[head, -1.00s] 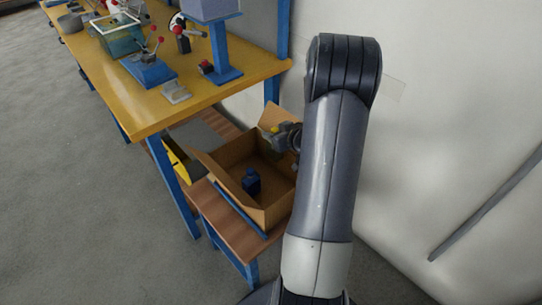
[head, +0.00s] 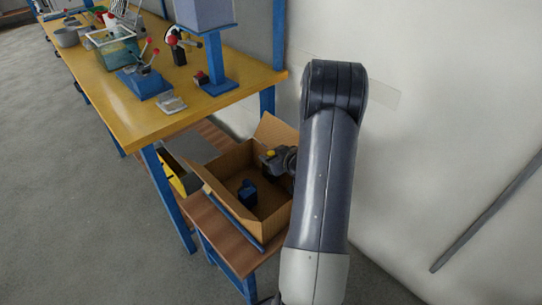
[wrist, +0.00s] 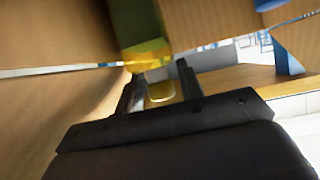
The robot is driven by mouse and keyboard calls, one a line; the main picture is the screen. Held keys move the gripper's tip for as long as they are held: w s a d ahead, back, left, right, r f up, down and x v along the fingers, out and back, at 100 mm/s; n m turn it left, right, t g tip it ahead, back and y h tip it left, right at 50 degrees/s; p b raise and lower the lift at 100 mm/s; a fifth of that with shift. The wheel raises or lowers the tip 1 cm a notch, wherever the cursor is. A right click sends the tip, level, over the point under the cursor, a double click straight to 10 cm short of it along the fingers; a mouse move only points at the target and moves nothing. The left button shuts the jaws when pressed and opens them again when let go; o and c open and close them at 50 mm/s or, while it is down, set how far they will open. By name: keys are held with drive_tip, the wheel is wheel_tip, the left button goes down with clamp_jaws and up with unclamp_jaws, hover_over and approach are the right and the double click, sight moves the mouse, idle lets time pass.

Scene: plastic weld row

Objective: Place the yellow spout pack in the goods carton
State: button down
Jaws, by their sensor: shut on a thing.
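The goods carton (head: 277,220) is an open brown box with its flaps spread, standing on a low wooden bench. My gripper (head: 270,160) is at the carton's far right, low by its opening. The yellow spout pack (head: 270,153) shows there only as a small yellow spot; my gripper hides most of it. In the wrist view my gripper (wrist: 160,85) is shut on the pack, whose yellow part and olive body (wrist: 136,22) extend beyond the fingers. Brown cardboard fills the left of that view. I cannot tell whether the pack touches the carton floor.
A dark blue bottle-like item (head: 247,194) stands inside the carton, left of my gripper. A yellow bin (head: 179,175) sits left of the carton. The yellow-topped workbench (head: 130,112) with tools and a blue stand rises at the left; a pale wall is at the right.

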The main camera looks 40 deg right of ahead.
drive_tip(key=shift+f, duration=0.2)
drive_tip(key=c, duration=0.9)
unclamp_jaws()
drive_tip(key=shift+r, duration=0.2)
drive_tip(key=p+v, duration=0.3)
drive_tip(key=v, duration=0.9)
drive_tip(key=shift+r, duration=0.5)
